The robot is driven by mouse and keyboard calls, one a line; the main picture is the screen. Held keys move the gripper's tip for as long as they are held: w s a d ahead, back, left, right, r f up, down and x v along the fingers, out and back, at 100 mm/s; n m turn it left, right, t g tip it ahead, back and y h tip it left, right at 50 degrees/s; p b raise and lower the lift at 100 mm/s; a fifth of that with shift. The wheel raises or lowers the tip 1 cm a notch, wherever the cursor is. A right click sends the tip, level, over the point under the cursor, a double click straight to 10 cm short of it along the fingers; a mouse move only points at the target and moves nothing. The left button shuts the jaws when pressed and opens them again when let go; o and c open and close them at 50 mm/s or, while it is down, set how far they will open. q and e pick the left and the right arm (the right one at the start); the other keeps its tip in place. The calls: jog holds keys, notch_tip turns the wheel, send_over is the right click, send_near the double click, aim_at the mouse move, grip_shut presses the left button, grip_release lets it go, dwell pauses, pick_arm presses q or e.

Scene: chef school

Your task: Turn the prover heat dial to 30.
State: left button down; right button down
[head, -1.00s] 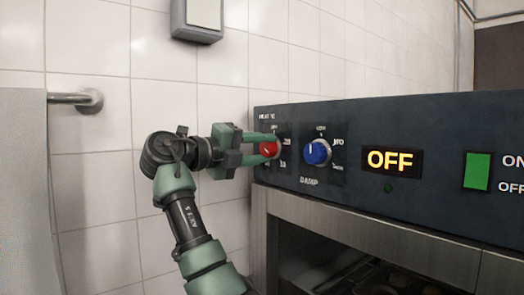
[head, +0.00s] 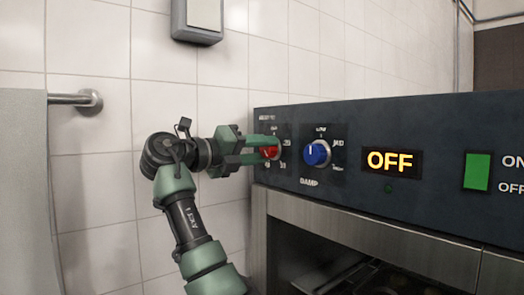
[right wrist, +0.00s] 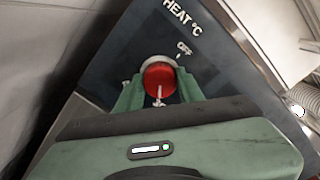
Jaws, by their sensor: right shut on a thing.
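The red heat dial (head: 268,152) is at the left end of the dark prover panel (head: 440,125). In the right wrist view the dial (right wrist: 159,80) sits under the words HEAT °C, with an OFF mark above it to the right. A white pointer line on the dial's face runs toward my gripper, away from OFF. The number it points at cannot be read. My right gripper (head: 270,148) is shut on the dial, with one green finger on each side of it. It also shows in the right wrist view (right wrist: 160,92). My left gripper is not in view.
A blue DAMP dial (head: 317,153) is close to the right of the heat dial. Further right are a lit OFF display (head: 390,161) and a green switch (head: 478,171). The prover's opening is below. A wall rail (head: 75,99) is at the left.

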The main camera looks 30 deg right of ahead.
jog(key=shift+f, duration=0.1)
jog(key=c, duration=0.9)
grip_release()
jog(key=a+b, duration=0.2)
jog(key=a, duration=0.6)
jog(key=shift+s, duration=0.3)
jog(key=shift+d, duration=0.1)
